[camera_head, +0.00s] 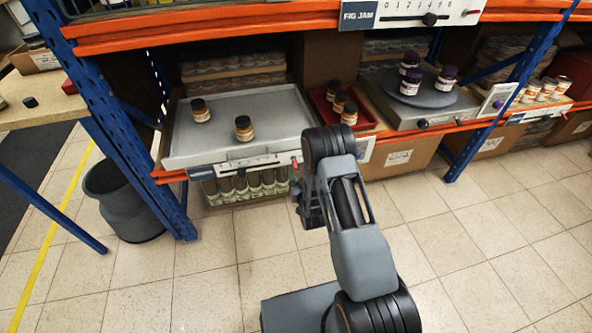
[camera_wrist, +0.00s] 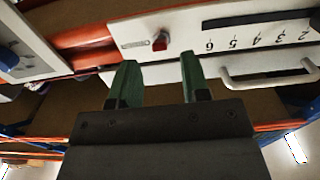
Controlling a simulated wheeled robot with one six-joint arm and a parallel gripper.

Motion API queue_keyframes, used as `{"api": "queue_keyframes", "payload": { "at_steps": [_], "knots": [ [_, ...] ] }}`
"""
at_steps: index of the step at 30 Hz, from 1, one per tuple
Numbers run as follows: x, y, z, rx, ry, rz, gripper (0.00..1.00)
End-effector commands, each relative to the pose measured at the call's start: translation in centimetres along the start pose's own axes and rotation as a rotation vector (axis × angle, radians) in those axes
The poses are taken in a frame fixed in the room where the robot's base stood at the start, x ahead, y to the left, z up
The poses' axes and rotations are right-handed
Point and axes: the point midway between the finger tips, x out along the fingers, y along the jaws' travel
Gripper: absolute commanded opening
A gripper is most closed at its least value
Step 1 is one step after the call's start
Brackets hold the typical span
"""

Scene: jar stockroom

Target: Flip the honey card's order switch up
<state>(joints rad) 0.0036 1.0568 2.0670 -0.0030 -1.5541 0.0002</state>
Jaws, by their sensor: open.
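A small red switch (camera_wrist: 160,42) sits on a white panel beside a short slot, just beyond my fingertips in the wrist view. It shows as a red spot in the head view (camera_head: 294,163) on the front of the tray shelf. The wrist view looks upside down, so I cannot tell the switch's position. No honey label is readable; a white card (camera_head: 365,149) is partly hidden behind my arm, right of the switch. My gripper (camera_wrist: 159,62) is open and empty, its green fingers pointing at the panel's edge. The gap between fingertips and switch is unclear.
The panel's numbered scale (camera_wrist: 255,38) and white handle (camera_wrist: 270,76) are beside the switch. A grey tray (camera_head: 270,108) with two jars, a red bin (camera_head: 372,122) and a round plate (camera_head: 418,96) with jars stand above. The tiled floor in front is clear.

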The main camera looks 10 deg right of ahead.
Motion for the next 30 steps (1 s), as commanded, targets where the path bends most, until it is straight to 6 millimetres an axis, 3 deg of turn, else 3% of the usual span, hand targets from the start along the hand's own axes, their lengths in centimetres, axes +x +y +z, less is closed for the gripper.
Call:
{"api": "queue_keyframes", "payload": {
  "at_steps": [9, 22, 30],
  "knots": [
    [3.6, -0.1, 0.1, 0.000, 0.001, -0.001, 0.43],
    [4.2, -0.1, 0.0, 0.000, -0.001, -0.001, 0.43],
    [4.2, -0.1, 0.0, 0.000, -0.001, -0.001, 0.18]
  ]
}}
